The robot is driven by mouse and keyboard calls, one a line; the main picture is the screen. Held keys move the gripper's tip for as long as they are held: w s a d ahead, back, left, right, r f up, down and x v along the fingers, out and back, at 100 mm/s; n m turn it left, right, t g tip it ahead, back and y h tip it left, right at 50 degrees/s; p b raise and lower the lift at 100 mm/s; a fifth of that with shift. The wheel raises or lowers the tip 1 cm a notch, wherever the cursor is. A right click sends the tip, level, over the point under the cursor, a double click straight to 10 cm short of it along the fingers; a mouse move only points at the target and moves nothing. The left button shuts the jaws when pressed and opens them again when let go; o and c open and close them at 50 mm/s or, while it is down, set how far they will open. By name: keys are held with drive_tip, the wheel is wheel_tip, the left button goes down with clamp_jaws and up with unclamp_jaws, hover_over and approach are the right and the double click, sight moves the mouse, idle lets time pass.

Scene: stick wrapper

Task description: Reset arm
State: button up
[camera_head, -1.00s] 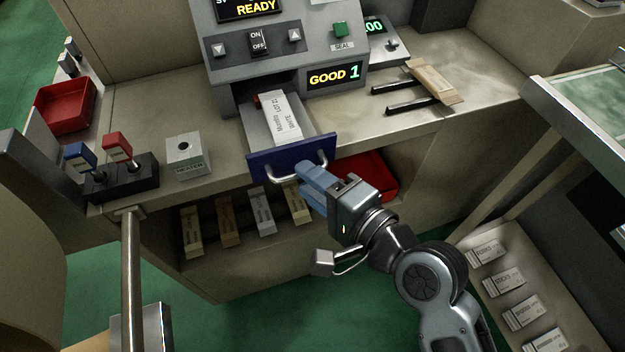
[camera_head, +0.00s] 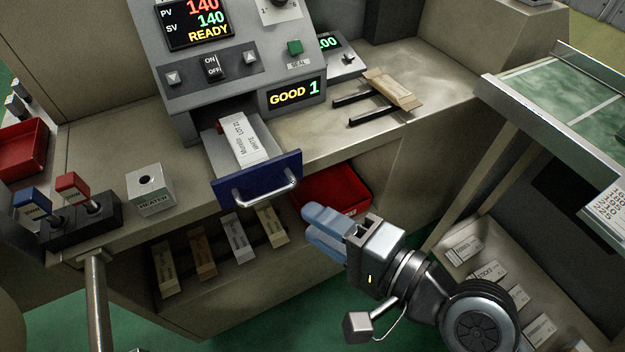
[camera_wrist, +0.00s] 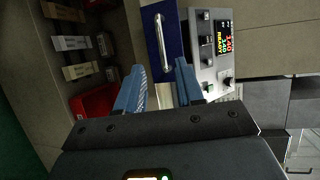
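My gripper (camera_head: 309,222) has blue fingers and hangs in front of the counter, below and right of the drawer handle. In the wrist view the gripper (camera_wrist: 160,66) has its two fingers apart with nothing between them, so it is open and empty. The blue-fronted drawer (camera_head: 262,181) of the grey machine is pulled out, and its metal handle (camera_head: 262,191) is clear of my fingers. A white labelled pack (camera_head: 240,139) lies in the drawer. In the wrist view the drawer front (camera_wrist: 173,25) and the handle (camera_wrist: 161,42) lie beyond the fingertips.
A red bin (camera_head: 335,190) sits under the counter just behind my gripper. Labelled packs (camera_head: 237,236) stand on the lower shelf. A heater block (camera_head: 150,190) and red and blue levers (camera_head: 72,190) are at left. A wrapped pack (camera_head: 392,90) rests on two dark rails at right.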

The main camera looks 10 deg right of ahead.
drive_tip(key=s+d+f+n+t+h, duration=0.1)
drive_tip(key=s+d+f+n+h, duration=0.1)
drive_tip(key=s+d+h, duration=0.3)
drive_tip(key=s+d+f+n+t+h, duration=0.1)
drive_tip(key=s+d+f+n+h, duration=0.15)
drive_tip(key=s+d, duration=0.5)
drive_tip(key=s+d+r+n+h, duration=0.1)
drive_tip(key=s+r+n, duration=0.1)
drive_tip(key=s, duration=0.4)
drive_tip(key=s+d+r+n+h, duration=0.1)
drive_tip(key=s+r+n, duration=0.2)
drive_tip(key=s, duration=0.3)
drive_tip(key=shift+s+d+n+t, duration=0.2)
drive_tip(key=shift+s+n+t, duration=0.1)
drive_tip(key=shift+n, duration=0.55)
